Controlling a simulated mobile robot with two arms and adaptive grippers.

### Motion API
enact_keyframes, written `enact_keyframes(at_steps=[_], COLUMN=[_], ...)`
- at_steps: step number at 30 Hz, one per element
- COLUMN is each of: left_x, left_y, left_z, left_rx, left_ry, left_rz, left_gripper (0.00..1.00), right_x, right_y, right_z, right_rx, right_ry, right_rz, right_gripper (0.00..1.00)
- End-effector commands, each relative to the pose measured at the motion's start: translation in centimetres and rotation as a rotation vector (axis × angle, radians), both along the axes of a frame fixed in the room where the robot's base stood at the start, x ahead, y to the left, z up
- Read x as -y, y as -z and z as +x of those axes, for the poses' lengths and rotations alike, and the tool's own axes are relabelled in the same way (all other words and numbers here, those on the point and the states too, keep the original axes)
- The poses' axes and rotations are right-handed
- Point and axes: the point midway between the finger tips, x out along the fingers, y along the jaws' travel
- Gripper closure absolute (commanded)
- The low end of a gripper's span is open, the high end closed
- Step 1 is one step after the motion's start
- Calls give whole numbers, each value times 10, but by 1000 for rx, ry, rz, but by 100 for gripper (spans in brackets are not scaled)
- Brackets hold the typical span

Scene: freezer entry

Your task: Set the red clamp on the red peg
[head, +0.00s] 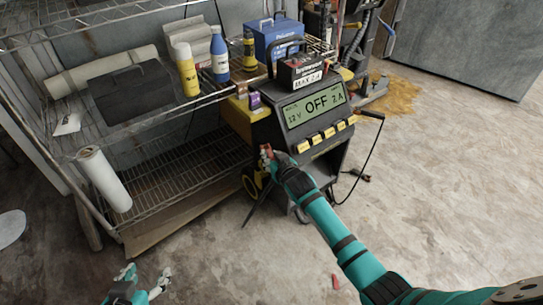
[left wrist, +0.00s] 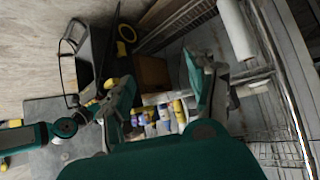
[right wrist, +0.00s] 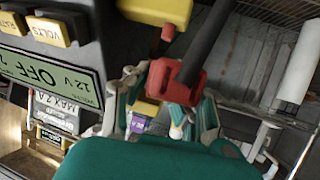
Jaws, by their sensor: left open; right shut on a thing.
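The red clamp (right wrist: 177,84) is between the fingers of my right gripper (right wrist: 165,108), which is shut on it; a dark cable or handle runs up from it. In the head view my right gripper (head: 268,157) is at the left side of the charger (head: 318,125), and the clamp is a small red patch. The red peg (right wrist: 168,33) seems to be the short red stub by a yellow part in the right wrist view; the clamp appears close to it but apart. My left gripper (head: 140,279) is open and empty, low at the left, away from the charger.
A wire shelf (head: 190,165) with bottles and a paper roll (head: 103,178) stands left of the charger. The charger's display reads OFF. A small red piece (head: 335,282) lies on otherwise open floor.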

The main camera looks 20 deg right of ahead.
Motion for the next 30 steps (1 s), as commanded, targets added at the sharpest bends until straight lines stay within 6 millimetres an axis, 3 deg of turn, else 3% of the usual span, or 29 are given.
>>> enact_keyframes(at_steps=[15, 30], left_x=[13, 15], left_y=[-32, -39], left_z=[30, 34], left_rx=[231, 268], left_ry=[17, 19], left_rz=[-54, -62], left_gripper=[42, 42], right_x=[0, 0], right_y=[17, 19], right_z=[0, 0], right_rx=[2, 2], right_ry=[0, 0], right_rz=[0, 0], right_gripper=[100, 100])
